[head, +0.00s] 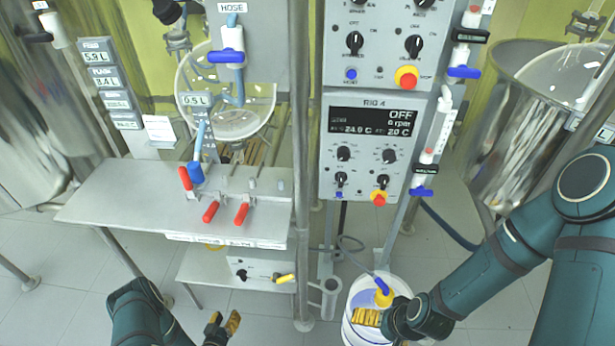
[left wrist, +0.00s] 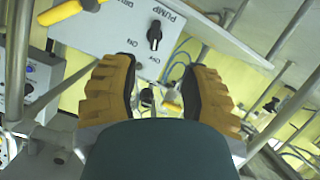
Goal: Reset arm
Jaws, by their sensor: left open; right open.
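My left gripper (head: 223,321) is low in the head view, in front of the bench, with empty space around its yellow finger pads. In the left wrist view its two pads (left wrist: 157,92) stand wide apart with nothing between them. My right arm comes in from the right, and its gripper (head: 367,317) is at the white bucket (head: 350,333), its yellow pads over the bucket's opening. A yellow-collared hose end (head: 384,292) is close to those pads, apart from them as far as I can tell. The right gripper is open, and part of it is hidden by its own wrist.
A steel bench (head: 120,195) with red-handled clamps (head: 211,212) stands at left. A pump box (head: 262,272) is below it. A control panel (head: 375,150) labelled RIG 4 reads OFF. Steel posts (head: 300,150) rise mid-view. A glass vessel (head: 225,95) hangs behind. Open floor lies front left.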

